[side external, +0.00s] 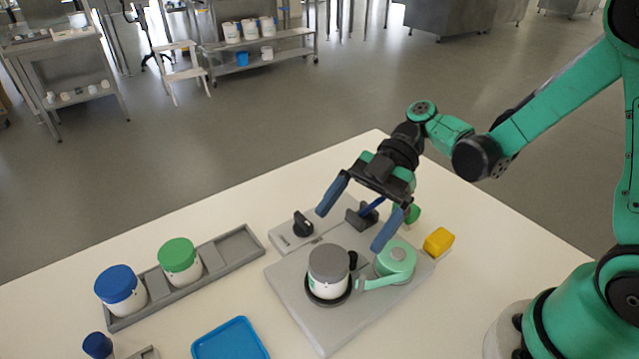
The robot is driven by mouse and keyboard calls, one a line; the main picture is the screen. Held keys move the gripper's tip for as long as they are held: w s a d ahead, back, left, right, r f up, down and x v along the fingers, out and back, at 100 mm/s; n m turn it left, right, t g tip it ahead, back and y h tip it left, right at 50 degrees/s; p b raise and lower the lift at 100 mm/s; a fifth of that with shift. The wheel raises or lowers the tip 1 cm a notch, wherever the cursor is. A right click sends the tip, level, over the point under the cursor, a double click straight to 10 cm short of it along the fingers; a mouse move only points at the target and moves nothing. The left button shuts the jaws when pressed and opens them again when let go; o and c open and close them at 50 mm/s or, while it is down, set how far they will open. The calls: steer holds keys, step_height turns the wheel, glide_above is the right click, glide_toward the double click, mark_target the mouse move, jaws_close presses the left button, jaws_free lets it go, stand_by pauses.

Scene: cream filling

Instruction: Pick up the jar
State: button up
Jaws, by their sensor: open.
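A white jar with a grey lid (328,272) stands upright in a dark ring on the grey machine base (350,319). A white jar with a green lid (180,262) and one with a blue lid (121,291) stand in the grey rack at the left. I cannot tell which one is meant by the jar. My gripper (358,222) is open and empty, its two blue fingers spread wide above the back of the machine base. It is up and to the right of the grey-lidded jar, apart from it.
A mint-green machine part (396,260) sits right of the grey-lidded jar. A black knob (302,224) stands behind it. A yellow block (438,241) and a green block (412,213) are at the right. A blue tray (230,342) lies in front. The rack's right slot (238,245) is empty.

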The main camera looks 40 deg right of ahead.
mark_target(329, 259)
steer(key=shift+a+f, duration=0.2)
steer(key=shift+f, duration=0.5)
steer(key=shift+x, duration=2.6)
steer(key=c, duration=1.4)
steer(key=shift+o, duration=0.2)
steer(key=shift+r, duration=0.15)
